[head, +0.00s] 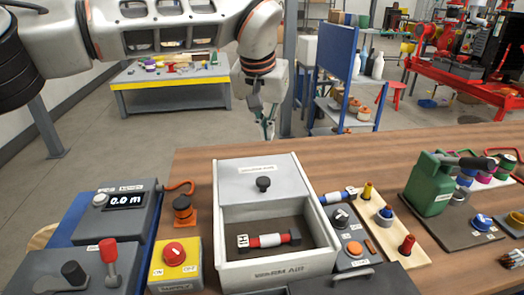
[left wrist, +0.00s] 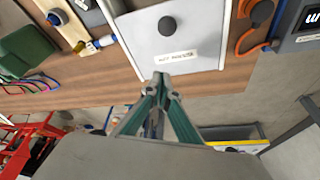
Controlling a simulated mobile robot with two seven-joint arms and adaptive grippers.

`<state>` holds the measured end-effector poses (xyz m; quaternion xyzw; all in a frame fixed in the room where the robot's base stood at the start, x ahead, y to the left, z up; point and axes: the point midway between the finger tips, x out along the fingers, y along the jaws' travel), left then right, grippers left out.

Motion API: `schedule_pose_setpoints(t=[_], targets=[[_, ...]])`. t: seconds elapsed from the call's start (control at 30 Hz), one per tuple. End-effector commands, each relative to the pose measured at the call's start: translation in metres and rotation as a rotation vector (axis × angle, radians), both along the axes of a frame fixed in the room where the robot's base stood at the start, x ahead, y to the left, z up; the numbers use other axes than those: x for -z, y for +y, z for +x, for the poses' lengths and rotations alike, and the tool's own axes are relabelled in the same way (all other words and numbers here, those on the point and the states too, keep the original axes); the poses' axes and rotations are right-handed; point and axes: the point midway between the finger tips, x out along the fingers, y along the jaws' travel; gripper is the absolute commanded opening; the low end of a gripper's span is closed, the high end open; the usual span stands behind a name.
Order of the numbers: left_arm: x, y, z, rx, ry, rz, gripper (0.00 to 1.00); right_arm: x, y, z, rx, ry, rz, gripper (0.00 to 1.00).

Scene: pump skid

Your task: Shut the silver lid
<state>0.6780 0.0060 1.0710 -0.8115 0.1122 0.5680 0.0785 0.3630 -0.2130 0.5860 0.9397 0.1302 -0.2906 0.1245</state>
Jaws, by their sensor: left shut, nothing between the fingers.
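The silver lid (head: 290,180), with a black knob and a label, lies over the rear part of a light grey box (head: 227,275) marked "WARM AIR". The front part of the box is open and shows a red, black and white cylinder (head: 268,240) inside. The lid also shows at the top of the left wrist view (left wrist: 140,35). My left gripper (head: 268,136) is shut and empty, pointing down beyond the lid's far edge. In the left wrist view its fingertips (left wrist: 162,76) appear close to that edge; contact cannot be told. My right gripper is not in view.
A yellow switch box (head: 160,265) and a meter (head: 125,208) stand left of the box. A grey control panel (head: 350,240) and a green pump (head: 430,185) stand to the right. The wooden tabletop (head: 350,160) behind the box is mostly clear.

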Motion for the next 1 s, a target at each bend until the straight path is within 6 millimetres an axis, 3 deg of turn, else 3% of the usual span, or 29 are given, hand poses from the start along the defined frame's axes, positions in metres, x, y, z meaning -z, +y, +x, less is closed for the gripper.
schedule_pose_setpoints(t=[0.17, 0.4, 0.63, 0.7, 1.0], targets=[[0.016, -0.001, 0.004, 0.0, 0.004, 0.0, 0.0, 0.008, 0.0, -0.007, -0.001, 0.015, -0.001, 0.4], [0.06, -0.006, 0.019, 0.0, 0.008, 0.0, 0.0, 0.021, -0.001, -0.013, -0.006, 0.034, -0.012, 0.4], [0.103, -0.01, 0.033, -0.001, 0.009, -0.001, 0.0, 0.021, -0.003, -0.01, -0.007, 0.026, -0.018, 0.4], [0.096, -0.006, 0.023, 0.002, 0.001, 0.0, 0.0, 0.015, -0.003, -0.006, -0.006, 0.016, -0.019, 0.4], [0.099, 0.0, -0.002, 0.001, 0.001, 0.0, 0.0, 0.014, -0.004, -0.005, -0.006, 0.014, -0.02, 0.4]])
